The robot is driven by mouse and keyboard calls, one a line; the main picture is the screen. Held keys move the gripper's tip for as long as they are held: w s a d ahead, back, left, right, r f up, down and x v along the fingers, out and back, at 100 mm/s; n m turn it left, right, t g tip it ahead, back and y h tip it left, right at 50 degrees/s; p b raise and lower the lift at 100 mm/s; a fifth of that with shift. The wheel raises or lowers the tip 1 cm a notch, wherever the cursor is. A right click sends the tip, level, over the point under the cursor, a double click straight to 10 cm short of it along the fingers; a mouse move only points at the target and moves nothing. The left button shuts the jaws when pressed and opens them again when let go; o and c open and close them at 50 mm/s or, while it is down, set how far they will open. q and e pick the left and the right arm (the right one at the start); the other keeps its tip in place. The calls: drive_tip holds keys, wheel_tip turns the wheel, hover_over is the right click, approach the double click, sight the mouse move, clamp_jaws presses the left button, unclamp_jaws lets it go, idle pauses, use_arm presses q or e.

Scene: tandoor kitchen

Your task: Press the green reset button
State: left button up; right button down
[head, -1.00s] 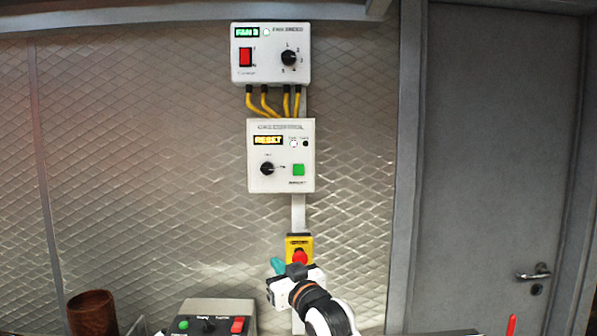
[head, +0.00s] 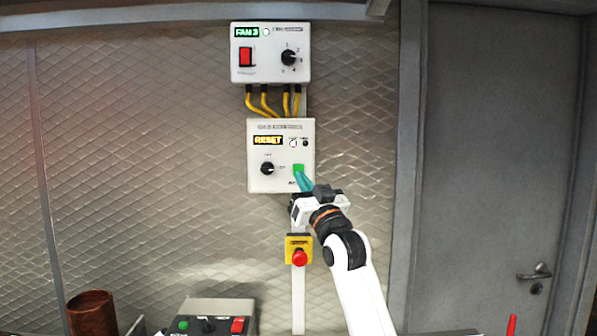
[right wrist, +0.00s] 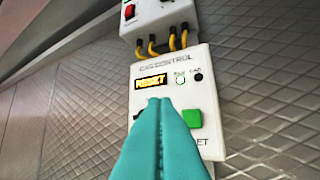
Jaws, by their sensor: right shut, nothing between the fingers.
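The green reset button (head: 298,169) is a square at the lower right of the white gas control box (head: 261,182) on the wall. An orange display reads RESET. My right gripper (head: 303,181) has teal fingers, shut and empty. In the head view its tips overlap the lower edge of the button. In the right wrist view the shut fingertips (right wrist: 159,101) appear left of the green button (right wrist: 192,118), which shows whole. I cannot tell whether they touch the box. My left gripper is not in view.
A fan box (head: 270,72) hangs above, joined by yellow cables. A red emergency button (head: 299,258) on a yellow plate sits below the gas box. A control panel (head: 212,308) and a brown cup (head: 91,312) stand low at left. A grey door (head: 490,150) is at right.

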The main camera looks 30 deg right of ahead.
drive_tip(key=p, duration=0.2)
approach(296, 166)
wheel_tip(296, 166, up, 3)
drive_tip(key=w, duration=0.3)
drive_tip(key=shift+w, duration=0.7)
drive_tip(key=shift+r, duration=0.1)
idle(1.1)
drive_tip(key=shift+w+d+p, duration=0.2)
drive_tip(key=shift+w+p, duration=0.1)
drive_tip(key=shift+w, duration=0.05)
drive_tip(key=shift+w+d, duration=0.2)
drive_tip(key=shift+w, duration=0.15)
idle(0.8)
drive_tip(key=shift+s+a, duration=0.4)
drive_tip(key=shift+s, duration=0.3)
